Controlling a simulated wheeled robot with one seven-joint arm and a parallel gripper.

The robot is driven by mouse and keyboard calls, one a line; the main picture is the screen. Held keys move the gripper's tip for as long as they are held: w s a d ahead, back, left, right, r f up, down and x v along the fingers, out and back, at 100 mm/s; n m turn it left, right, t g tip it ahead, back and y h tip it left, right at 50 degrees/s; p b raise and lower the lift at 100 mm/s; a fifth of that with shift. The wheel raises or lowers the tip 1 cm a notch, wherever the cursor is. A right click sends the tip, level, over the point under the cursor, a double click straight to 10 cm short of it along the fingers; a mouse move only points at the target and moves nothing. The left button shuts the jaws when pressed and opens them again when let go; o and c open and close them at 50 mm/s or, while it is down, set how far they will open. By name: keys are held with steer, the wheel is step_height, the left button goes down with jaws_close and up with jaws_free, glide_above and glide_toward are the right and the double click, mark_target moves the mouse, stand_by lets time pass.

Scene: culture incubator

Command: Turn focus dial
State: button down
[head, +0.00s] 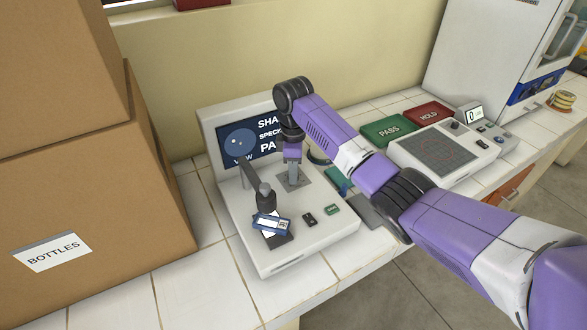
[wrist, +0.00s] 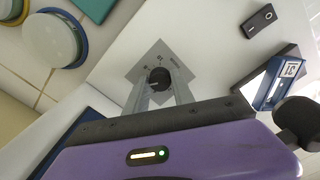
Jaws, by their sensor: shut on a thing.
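The focus dial (wrist: 159,79) is a small black knob on a grey diamond-shaped plate with printed marks, seen in the wrist view. In the head view the grey plate (head: 294,181) shows on the microscope's base, and the dial itself is hidden by my gripper. My gripper (wrist: 160,90) points at the plate with its two grey fingers on either side of the knob, shut on it. In the head view my gripper (head: 293,168) is over the plate, in front of the screen. The microscope (head: 325,225) is a white unit with a dark screen (head: 237,142) and a black eyepiece arm (head: 265,190).
A labelled slide (head: 272,223) lies on the stage, left of the dial. A black switch (head: 309,219) and a green button (head: 333,209) sit near the front. Stacked cardboard boxes (head: 95,200) stand at left. Green PASS (head: 388,130) and red HOLD (head: 428,114) trays lie behind at right.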

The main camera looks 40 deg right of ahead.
steer(key=shift+n, duration=0.5)
steer(key=shift+w, duration=0.1)
steer(key=c, duration=1.1)
jaws_free()
steer(key=shift+r, duration=3.95)
